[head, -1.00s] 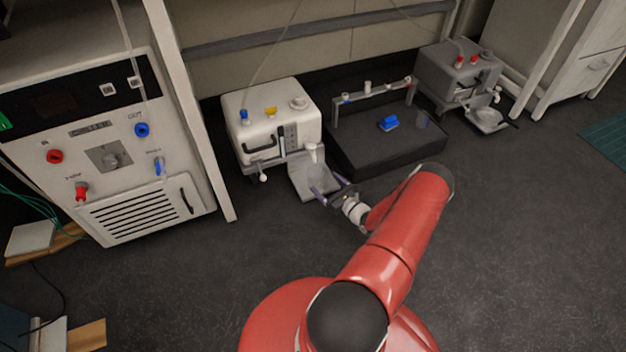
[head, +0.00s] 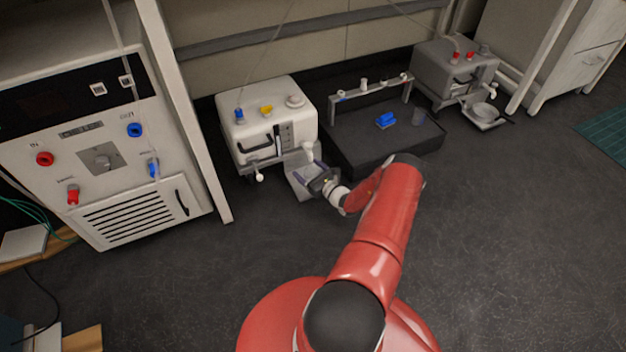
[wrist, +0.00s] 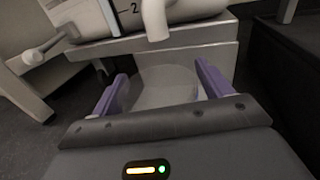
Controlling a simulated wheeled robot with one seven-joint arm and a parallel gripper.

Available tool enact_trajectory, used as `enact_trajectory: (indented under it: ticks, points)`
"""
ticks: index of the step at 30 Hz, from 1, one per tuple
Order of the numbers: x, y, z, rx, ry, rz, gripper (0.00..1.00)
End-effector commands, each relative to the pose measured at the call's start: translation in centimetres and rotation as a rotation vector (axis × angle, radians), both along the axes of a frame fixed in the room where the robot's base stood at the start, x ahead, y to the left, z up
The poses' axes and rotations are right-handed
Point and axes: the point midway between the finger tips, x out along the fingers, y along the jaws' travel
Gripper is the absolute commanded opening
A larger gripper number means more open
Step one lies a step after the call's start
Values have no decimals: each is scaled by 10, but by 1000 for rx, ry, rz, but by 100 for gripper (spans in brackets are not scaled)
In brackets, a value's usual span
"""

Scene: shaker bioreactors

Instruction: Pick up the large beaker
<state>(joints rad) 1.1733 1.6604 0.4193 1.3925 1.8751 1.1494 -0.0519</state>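A clear beaker (wrist: 165,88) stands upright under the spout of the white machine (head: 268,125), on its small front platform (head: 298,188). In the head view the beaker (head: 309,172) is partly hidden by my gripper (head: 322,177). In the wrist view my gripper (wrist: 160,88) has its purple fingers spread, one on each side of the beaker. I cannot tell whether either finger touches the glass. The beaker's lower part is hidden behind the gripper body.
A black platform (head: 375,155) right of the white machine holds a blue object (head: 385,120) and a small clear vessel (head: 418,117). A grey machine (head: 452,75) with a clear dish (head: 484,110) stands further right. A large control cabinet (head: 95,150) is left.

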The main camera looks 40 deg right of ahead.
Motion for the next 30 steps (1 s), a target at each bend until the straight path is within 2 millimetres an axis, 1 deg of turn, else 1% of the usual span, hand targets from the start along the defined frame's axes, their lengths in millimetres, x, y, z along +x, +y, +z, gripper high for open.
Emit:
enact_trajectory:
  ticks: [1, 9, 10, 11, 17, 20, 23, 24, 26, 30]
  points:
    - [0, 0, 0, 0, 0, 0, 71]
    - [0, 0, 0, 0, 0, 1, 35]
    - [0, 0, 0, 0, 0, 0, 34]
    - [0, 0, 0, -1, 0, 0, 31]
    - [0, 0, 1, -1, -1, 1, 31]
    - [0, 0, 6, 0, -1, 0, 31]
    - [0, -1, 16, -1, -2, 0, 31]
    - [-2, -1, 18, 1, 0, -1, 31]
    - [-13, -2, 16, 2, 2, -3, 31]
    - [-39, -3, 16, 2, 1, -3, 31]
